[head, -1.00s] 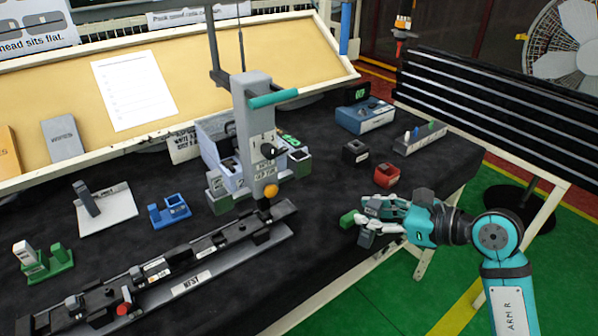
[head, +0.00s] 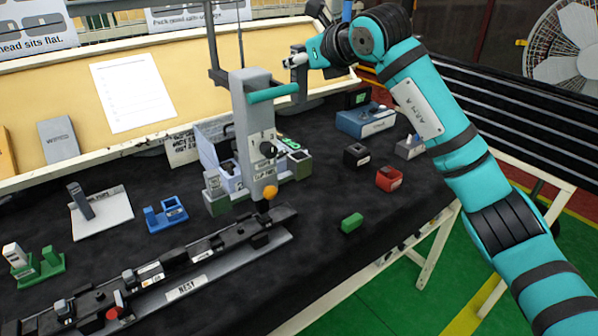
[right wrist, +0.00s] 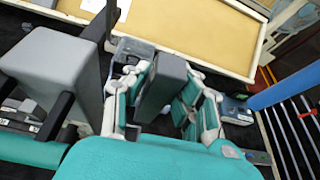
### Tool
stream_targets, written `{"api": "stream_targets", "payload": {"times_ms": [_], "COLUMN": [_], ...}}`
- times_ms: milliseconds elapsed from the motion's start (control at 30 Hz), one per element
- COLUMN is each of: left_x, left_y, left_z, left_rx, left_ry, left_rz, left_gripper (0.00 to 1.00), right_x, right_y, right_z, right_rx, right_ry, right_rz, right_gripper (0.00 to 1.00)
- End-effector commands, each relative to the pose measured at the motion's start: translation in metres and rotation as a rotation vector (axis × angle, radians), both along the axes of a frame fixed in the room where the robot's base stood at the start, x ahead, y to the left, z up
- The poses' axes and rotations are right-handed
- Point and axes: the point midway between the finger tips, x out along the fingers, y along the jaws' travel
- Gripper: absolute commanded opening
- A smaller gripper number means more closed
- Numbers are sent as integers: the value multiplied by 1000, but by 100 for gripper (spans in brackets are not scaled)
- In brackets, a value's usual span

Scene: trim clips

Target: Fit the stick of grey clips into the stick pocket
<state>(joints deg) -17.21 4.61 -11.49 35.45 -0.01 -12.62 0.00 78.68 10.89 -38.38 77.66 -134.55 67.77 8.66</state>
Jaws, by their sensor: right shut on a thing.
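My right gripper (head: 294,62) is raised behind and right of the top of the grey press column (head: 252,110), above the table. In the right wrist view the gripper (right wrist: 165,100) is shut on a dark grey block-shaped stick (right wrist: 166,82), which stands up between the fingers. The press column top also shows close at the left in the right wrist view (right wrist: 50,62). I cannot tell which opening is the stick pocket. My left gripper is not in view.
The press has a teal handle (head: 272,93) and an orange knob (head: 270,192). A long black nest rail (head: 190,257) lies in front. A green block (head: 351,222), a red block (head: 389,178) and a black block (head: 356,155) sit at right. The front right mat is clear.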

Motion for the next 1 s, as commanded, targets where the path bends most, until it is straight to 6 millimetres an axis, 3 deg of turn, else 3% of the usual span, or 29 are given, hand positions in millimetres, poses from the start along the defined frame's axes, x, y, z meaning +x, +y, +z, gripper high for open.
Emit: {"api": "stream_targets", "payload": {"times_ms": [167, 400, 600, 1000], "left_x": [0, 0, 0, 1], "left_y": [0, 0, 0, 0], "left_z": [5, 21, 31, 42], "left_rx": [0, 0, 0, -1], "left_ry": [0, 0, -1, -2], "left_rz": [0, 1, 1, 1], "left_gripper": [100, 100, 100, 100], "right_x": [2, 1, 1, 1], "right_y": [1, 0, 0, 0], "right_z": [-17, -80, -122, -162], "right_rx": [-2, -1, 0, -1], "right_ry": [8, 8, 4, 6], "right_rz": [-11, -11, -10, -11], "right_gripper": [0, 0, 0, 0]}}
